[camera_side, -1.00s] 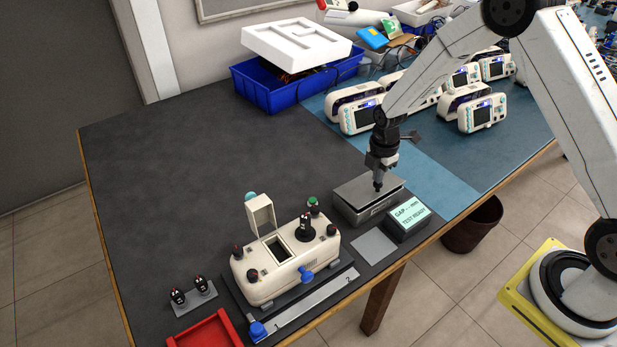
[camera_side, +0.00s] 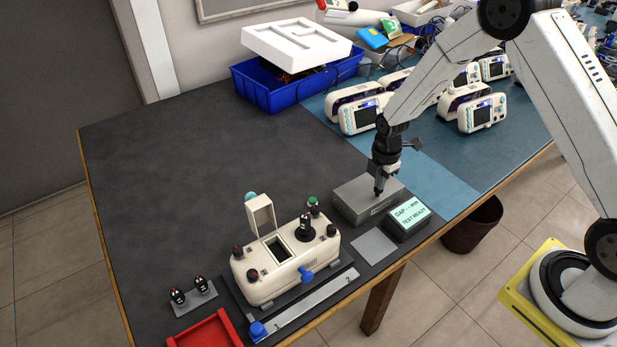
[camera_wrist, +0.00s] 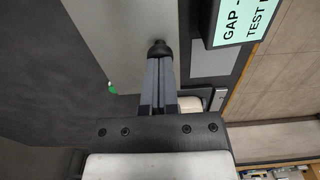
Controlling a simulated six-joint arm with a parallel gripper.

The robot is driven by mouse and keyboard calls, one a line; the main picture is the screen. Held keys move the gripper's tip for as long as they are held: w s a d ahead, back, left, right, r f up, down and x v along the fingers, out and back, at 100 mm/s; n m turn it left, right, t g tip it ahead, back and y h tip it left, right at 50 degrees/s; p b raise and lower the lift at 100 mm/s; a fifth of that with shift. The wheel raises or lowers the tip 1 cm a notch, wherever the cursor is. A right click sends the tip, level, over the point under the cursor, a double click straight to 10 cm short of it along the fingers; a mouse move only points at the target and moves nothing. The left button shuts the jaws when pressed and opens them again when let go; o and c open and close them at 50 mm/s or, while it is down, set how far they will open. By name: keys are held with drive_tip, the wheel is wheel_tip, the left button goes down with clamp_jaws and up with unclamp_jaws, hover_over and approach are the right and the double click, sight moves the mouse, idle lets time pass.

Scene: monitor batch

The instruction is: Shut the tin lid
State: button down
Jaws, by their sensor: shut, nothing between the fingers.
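The grey metal tin (camera_side: 352,195) stands on the dark bench mat, left of the small display. Its lid (camera_side: 366,187) lies flat on top with no gap that I can make out. The lid also fills the upper part of the wrist view (camera_wrist: 105,30) as a plain grey surface. My gripper (camera_side: 379,192) points down at the right part of the lid with its fingers shut and empty. In the wrist view the shut dark fingertips (camera_wrist: 158,48) are over the lid and appear to touch it. The inside of the tin is hidden.
A white device (camera_side: 285,262) with a raised flap stands in front left, beside a red tray (camera_side: 208,332). White monitors (camera_side: 482,113) stand behind. The mat's left side is clear.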

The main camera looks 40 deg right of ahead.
drive_tip(key=shift+r, duration=0.1)
drive_tip(key=shift+r, duration=2.9)
drive_tip(key=shift+s+a+r+m, duration=0.15)
drive_tip(key=shift+s+r+m, duration=0.1)
drive_tip(key=shift+r+m, duration=0.15)
drive_tip(key=s+a+r+m+t, duration=0.1)
drive_tip(key=s+a+r+m, duration=0.1)
drive_tip(key=s+r+m, duration=0.2)
drive_tip(key=s+a+r+m+t, duration=0.1)
drive_tip(key=s+r+m, duration=0.4)
drive_tip(key=s+m, duration=0.6)
drive_tip(key=shift+s+a+m+t, duration=0.25)
drive_tip(key=shift+a+m, duration=0.35)
drive_tip(key=shift+m, duration=0.5)
